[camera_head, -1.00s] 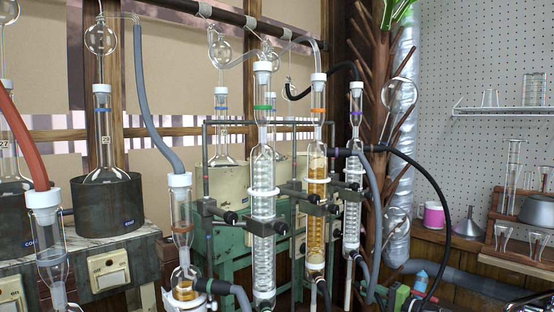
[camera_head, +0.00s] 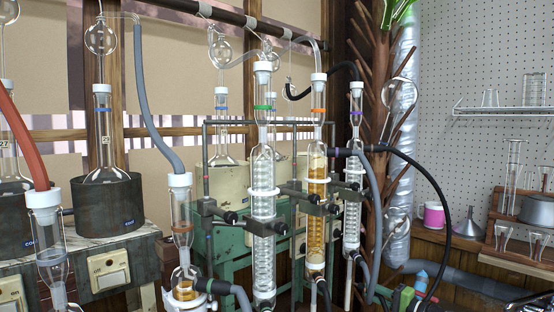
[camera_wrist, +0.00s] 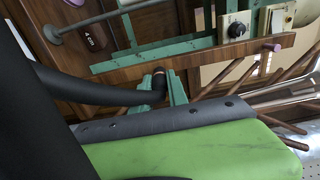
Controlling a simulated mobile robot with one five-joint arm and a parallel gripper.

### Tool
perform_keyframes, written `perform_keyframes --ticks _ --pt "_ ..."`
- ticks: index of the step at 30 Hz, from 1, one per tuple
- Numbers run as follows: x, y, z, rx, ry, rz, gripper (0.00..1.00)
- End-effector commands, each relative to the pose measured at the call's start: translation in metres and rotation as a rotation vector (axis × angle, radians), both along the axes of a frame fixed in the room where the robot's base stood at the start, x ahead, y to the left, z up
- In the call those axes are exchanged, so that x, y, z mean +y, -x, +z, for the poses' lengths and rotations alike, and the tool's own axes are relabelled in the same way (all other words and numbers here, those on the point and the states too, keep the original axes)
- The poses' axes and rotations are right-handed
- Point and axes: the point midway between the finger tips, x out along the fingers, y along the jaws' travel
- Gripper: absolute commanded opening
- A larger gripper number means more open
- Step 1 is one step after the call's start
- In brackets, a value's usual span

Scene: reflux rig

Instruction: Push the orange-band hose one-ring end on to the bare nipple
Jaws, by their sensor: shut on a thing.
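The orange-band condenser (camera_head: 317,185) stands upright in the middle of the rig, with amber coils and an orange band (camera_head: 318,110). A black hose (camera_head: 440,190) leaves near its upper side, arcs right and drops to the bottom edge. In the wrist view, my gripper (camera_wrist: 165,118) shows as a large lime-green jaw with a dark grey pad; black covers the left side. A black hose (camera_wrist: 110,94) runs across beyond the pad to a dark, ringed end (camera_wrist: 159,79). The grip itself is partly hidden. I cannot make out the bare nipple, nor whether the hose end touches anything.
The green-band condenser (camera_head: 263,185) stands left of the orange one; the purple-band condenser (camera_head: 353,190) stands right. A peg tree and silvery duct (camera_head: 402,150) stand farther right. Teal frame bars (camera_wrist: 150,55) lie beyond my jaw.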

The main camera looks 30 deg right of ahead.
Motion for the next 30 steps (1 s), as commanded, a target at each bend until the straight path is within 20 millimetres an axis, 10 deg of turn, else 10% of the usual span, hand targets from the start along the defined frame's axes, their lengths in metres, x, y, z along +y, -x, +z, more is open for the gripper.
perform_keyframes --ticks 30 --pt "-0.012 0.04 0.0 0.0 0.0 -0.001 0.0"
